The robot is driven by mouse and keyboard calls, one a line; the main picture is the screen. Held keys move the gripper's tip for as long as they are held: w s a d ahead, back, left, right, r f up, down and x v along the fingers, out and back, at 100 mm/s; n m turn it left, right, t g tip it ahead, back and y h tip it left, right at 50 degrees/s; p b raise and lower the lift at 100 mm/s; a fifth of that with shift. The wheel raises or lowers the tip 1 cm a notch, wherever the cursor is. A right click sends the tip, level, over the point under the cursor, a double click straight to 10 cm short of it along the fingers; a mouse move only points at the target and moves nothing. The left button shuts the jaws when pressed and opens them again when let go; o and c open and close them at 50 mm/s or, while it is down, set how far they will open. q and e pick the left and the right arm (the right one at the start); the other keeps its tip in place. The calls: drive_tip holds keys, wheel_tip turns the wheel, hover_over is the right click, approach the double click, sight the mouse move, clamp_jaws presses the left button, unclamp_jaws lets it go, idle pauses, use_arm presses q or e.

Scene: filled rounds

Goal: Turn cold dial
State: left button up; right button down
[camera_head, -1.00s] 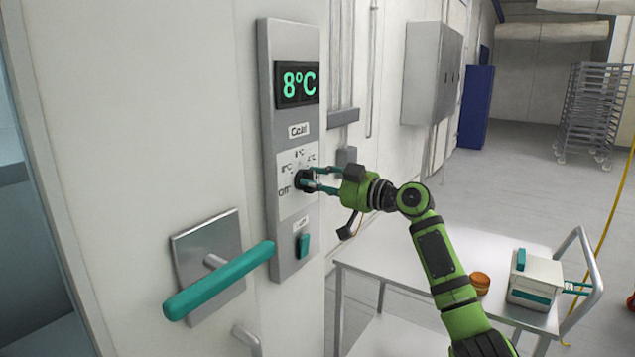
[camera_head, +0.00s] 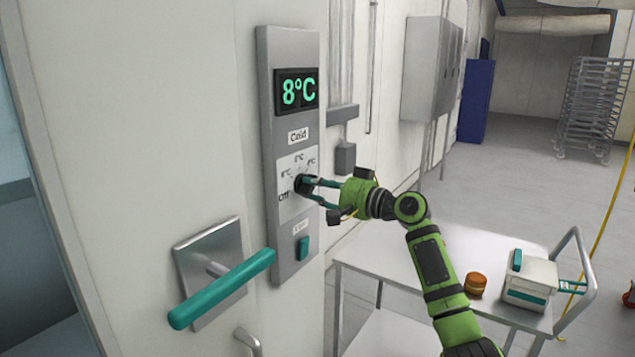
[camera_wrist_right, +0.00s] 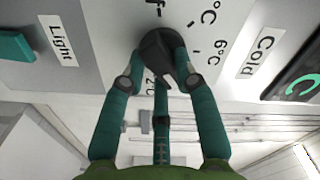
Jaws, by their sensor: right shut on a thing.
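The cold dial (camera_head: 301,183) is a dark round knob on the grey wall panel (camera_head: 283,245), below the "Cold" label (camera_head: 298,135). Temperature marks and "Off" surround it. The green display (camera_head: 297,91) above reads 8°C. My right gripper (camera_head: 314,189) reaches in from the right, and its teal fingers are closed around the dial. In the right wrist view the fingers (camera_wrist_right: 160,78) sit on either side of the dark dial (camera_wrist_right: 157,48), with the third finger below it. The fingers partly hide the marks there. My left gripper is not in view.
A teal switch (camera_head: 303,247) under a light label sits below the dial. A teal door handle (camera_head: 222,290) sticks out at lower left. A cart (camera_head: 390,262) below my right arm carries a white box (camera_head: 530,280) and a small round brown item (camera_head: 475,284).

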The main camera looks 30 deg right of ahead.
drive_tip(key=m+p, duration=0.3)
drive_tip(key=m, duration=0.1)
drive_tip(key=shift+m, duration=0.3)
drive_tip(key=shift+a+f+m+p, duration=0.1)
drive_tip(key=shift+m+p, duration=0.75)
drive_tip(key=shift+m, duration=0.35)
drive_tip(key=shift+a+f+m+p, duration=0.1)
drive_tip(key=shift+m+p, duration=0.7)
drive_tip(key=shift+m, duration=0.4)
drive_tip(key=c, duration=0.9)
unclamp_jaws()
drive_tip(key=shift+c, duration=0.2)
drive_tip(key=shift+s+d, duration=0.1)
drive_tip(key=shift+s, duration=0.05)
drive_tip(key=v, duration=1.1)
drive_tip(key=shift+s, duration=0.4)
drive_tip(key=shift+d+f, duration=0.1)
drive_tip(key=shift+d, duration=0.05)
